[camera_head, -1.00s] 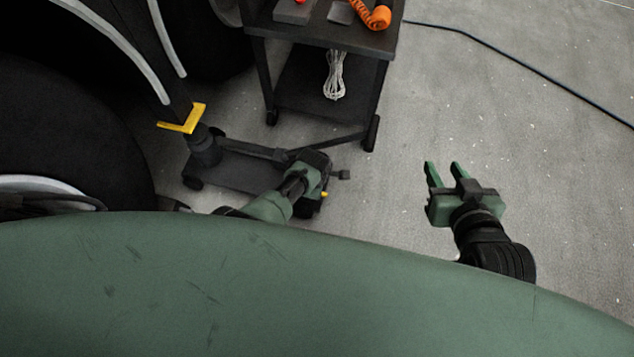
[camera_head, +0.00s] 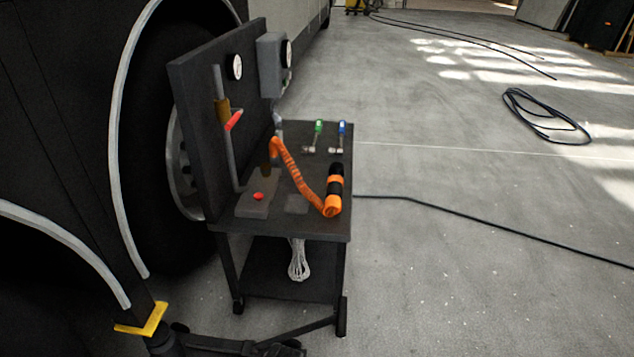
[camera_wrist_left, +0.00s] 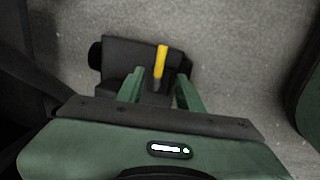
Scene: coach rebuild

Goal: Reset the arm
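In the left wrist view my left gripper (camera_wrist_left: 160,78) has its two green fingers apart, with a visible gap between them. A yellow-tipped lever (camera_wrist_left: 161,62) stands between and beyond the fingers, on a black block (camera_wrist_left: 118,55) close ahead. I see no finger touching the lever. In the head view a dark floor jack (camera_head: 215,343) with a yellow top bracket (camera_head: 143,320) is cut off by the bottom edge, beside the coach. Neither gripper shows in the head view now, and my right gripper is in no current frame.
A black cart (camera_head: 335,225) with gauges, an orange coiled hose (camera_head: 298,178) and small fittings stands beside the coach wheel (camera_head: 180,150). A dark cable (camera_head: 480,218) runs across the floor to the right. A coiled cable (camera_head: 545,118) lies farther back. Open concrete floor lies right of the cart.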

